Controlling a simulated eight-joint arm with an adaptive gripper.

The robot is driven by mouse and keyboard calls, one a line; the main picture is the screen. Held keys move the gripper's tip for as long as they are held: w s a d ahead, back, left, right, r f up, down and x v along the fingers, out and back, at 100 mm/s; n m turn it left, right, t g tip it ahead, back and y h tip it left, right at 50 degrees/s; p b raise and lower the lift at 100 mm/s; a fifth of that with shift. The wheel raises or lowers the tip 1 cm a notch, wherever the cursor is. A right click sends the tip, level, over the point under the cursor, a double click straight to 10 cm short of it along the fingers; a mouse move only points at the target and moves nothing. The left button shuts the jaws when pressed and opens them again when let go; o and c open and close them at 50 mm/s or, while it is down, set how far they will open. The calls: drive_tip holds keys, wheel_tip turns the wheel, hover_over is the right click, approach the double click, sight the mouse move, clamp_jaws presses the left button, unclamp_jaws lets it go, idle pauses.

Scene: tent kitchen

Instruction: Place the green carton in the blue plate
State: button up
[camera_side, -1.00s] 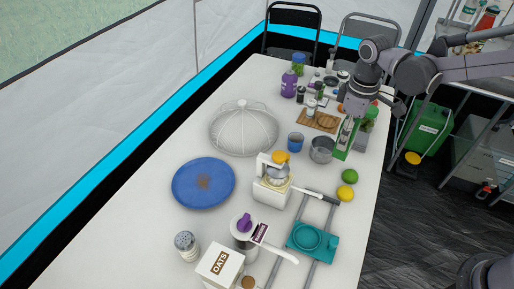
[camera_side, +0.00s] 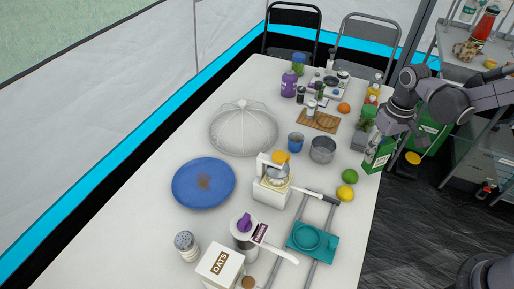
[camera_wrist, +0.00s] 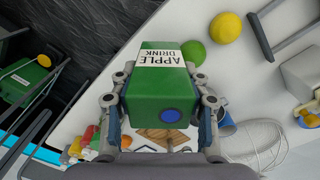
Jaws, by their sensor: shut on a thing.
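The green carton (camera_side: 378,154), labelled "APPLE DRINK" in the wrist view (camera_wrist: 150,98), is held between the fingers of my gripper (camera_side: 388,138). In the wrist view my gripper (camera_wrist: 160,110) has one finger on each side of the carton. In the side view the carton is tilted at the table's right edge; I cannot tell if its lower end touches the table. The blue plate (camera_side: 203,192) lies flat on the left part of the table, with a brown mark in its middle. It is far to the left of my gripper.
Between carton and plate stand a metal pot (camera_side: 322,150), a blue cup (camera_side: 295,141), a white mixer (camera_side: 270,190) and a mesh dome (camera_side: 243,130). A lime (camera_side: 350,176) and a lemon (camera_side: 345,193) lie near the right edge.

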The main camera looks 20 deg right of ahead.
drive_tip(key=r, duration=1.3)
drive_tip(key=shift+w+a+r, duration=0.2)
drive_tip(key=shift+r, duration=0.1)
drive_tip(key=w+a+r+n, duration=0.1)
drive_tip(key=w+a, duration=0.6)
drive_tip(key=n, duration=0.4)
hover_over(221, 176)
wheel_tip(221, 176, down, 13)
drive_tip(key=shift+a+f, duration=0.1)
drive_tip(key=shift+f, duration=2.05)
drive_tip(key=o, duration=1.3)
